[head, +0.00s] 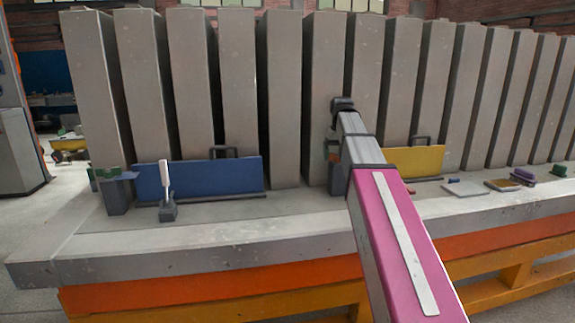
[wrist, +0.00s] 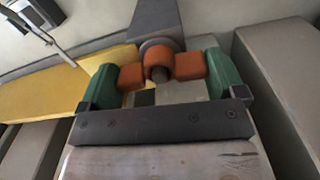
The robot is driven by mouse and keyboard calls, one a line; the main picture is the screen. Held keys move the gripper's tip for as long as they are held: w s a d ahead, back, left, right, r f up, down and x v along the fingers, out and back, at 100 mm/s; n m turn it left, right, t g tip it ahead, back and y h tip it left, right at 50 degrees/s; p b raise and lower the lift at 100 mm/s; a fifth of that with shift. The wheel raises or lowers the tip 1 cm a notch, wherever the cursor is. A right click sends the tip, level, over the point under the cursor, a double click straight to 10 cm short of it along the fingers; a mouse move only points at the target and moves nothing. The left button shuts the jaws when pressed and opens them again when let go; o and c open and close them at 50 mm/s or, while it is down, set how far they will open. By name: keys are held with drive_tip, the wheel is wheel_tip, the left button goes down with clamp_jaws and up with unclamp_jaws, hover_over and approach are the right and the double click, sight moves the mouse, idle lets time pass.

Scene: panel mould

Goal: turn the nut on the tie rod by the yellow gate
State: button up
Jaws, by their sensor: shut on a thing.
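The nut (wrist: 160,62) is an orange wing nut with a round hub and a blocky wing on each side. It sits at the front of a grey post (wrist: 155,18), and the dark end of the tie rod shows in its hub. My gripper (wrist: 160,75) has green fingers, one against the outer end of each wing, shut on the nut. The yellow gate (wrist: 45,92) lies just left of it in the wrist view. In the head view the yellow gate (head: 415,161) is right of my arm, which largely hides my gripper and the nut.
Tall grey panels (head: 280,100) stand in a row behind. A blue gate (head: 200,177) and a white-handled lever (head: 164,182) are on the left. The concrete ledge (head: 250,212) in front is mostly clear.

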drive_tip(key=shift+m, duration=1.8)
drive_tip(key=shift+c, duration=0.7)
drive_tip(key=o, duration=1.1)
drive_tip(key=shift+o, duration=0.2)
